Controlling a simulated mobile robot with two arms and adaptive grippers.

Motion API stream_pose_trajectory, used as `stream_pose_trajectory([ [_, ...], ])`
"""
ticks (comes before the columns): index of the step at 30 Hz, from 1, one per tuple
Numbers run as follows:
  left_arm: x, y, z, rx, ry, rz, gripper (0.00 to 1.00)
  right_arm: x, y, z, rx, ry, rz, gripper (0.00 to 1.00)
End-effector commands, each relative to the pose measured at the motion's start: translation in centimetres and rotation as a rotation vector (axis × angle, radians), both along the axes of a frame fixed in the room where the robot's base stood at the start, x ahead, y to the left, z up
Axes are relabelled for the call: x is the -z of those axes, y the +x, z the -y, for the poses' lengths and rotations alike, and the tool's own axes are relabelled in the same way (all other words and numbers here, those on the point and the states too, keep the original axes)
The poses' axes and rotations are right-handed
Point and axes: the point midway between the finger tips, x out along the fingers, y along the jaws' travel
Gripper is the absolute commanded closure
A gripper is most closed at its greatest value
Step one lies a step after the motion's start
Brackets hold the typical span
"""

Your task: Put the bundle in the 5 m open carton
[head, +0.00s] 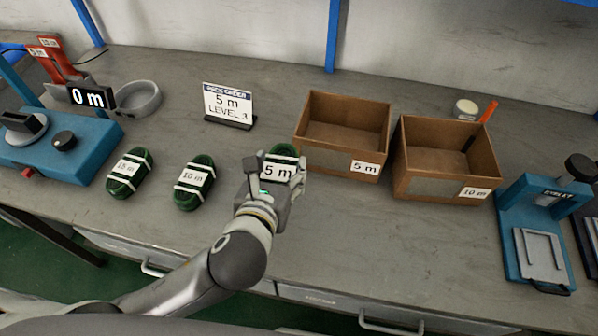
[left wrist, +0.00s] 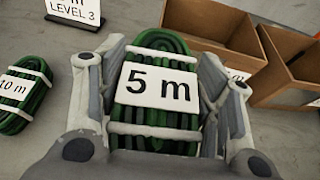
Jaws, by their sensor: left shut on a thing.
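The green bundle with a white 5 m label (head: 279,171) is between the fingers of my left gripper (head: 272,185), which is shut on it. In the left wrist view the bundle (left wrist: 158,90) fills the space between both fingers, its label facing the camera. I cannot tell whether it touches the table. The 5 m open carton (head: 342,101) stands just right of the gripper, empty, with its label on the front. Part of that carton also shows in the left wrist view (left wrist: 225,52). My right gripper is not in view.
A 10 m open carton (head: 424,187) stands right of the 5 m one. Bundles labelled 10 m (head: 195,184) and 15 m (head: 128,174) lie to the left. An order sign (head: 229,105) stands behind. Blue devices stand at left (head: 90,150) and right (head: 520,220).

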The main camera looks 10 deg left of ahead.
Motion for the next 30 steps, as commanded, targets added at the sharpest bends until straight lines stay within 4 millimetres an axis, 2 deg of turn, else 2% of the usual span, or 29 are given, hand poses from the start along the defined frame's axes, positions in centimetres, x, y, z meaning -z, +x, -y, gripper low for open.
stream_pose_trajectory([
  [5, 1.2, 1.0, -0.1, 0.029, 0.001, -0.003, 0.67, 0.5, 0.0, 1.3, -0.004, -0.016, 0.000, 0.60],
  [9, 2.5, 3.8, -1.7, 0.025, 0.003, -0.002, 0.67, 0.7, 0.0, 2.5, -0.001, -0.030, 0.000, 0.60],
  [14, 4.3, 7.3, -3.6, 0.025, 0.001, -0.003, 0.67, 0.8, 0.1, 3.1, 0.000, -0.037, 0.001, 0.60],
  [15, 4.7, 8.1, -4.1, 0.024, 0.000, -0.003, 0.67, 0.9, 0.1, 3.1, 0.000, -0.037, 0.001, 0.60],
  [18, 7.0, 9.4, -4.8, 0.025, -0.002, -0.006, 0.67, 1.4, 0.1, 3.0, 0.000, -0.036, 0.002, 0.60],
  [21, 8.4, 10.6, -5.3, 0.027, -0.003, -0.004, 0.67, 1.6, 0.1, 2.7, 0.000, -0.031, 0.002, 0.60],
  [30, 10.6, 12.2, -6.2, 0.026, -0.003, -0.004, 0.67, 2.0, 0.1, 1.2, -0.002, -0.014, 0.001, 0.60],
])
